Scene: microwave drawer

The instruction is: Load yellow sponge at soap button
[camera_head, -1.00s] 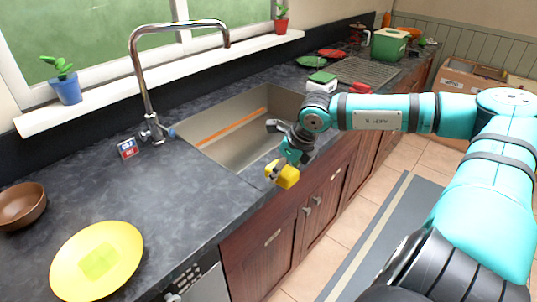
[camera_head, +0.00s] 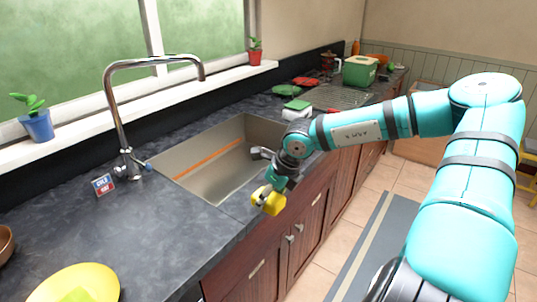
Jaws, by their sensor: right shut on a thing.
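A yellow sponge (camera_head: 268,202) is held in my right gripper (camera_head: 272,190), which is shut on it. The gripper hangs at the front edge of the counter, beside the sink (camera_head: 215,165), with the sponge at its lower end. My right arm comes in from the right. A small red and blue label (camera_head: 104,184) stands on the counter left of the tap base; I cannot tell whether this is the soap button. My left gripper is not in view.
A tap (camera_head: 120,110) rises behind the sink. A yellow plate (camera_head: 85,284) lies on the near left counter (camera_head: 170,235), right of a brown bowl (camera_head: 5,245). A green and white item (camera_head: 297,107) and a drying rack (camera_head: 342,96) are beyond the sink. The middle counter is clear.

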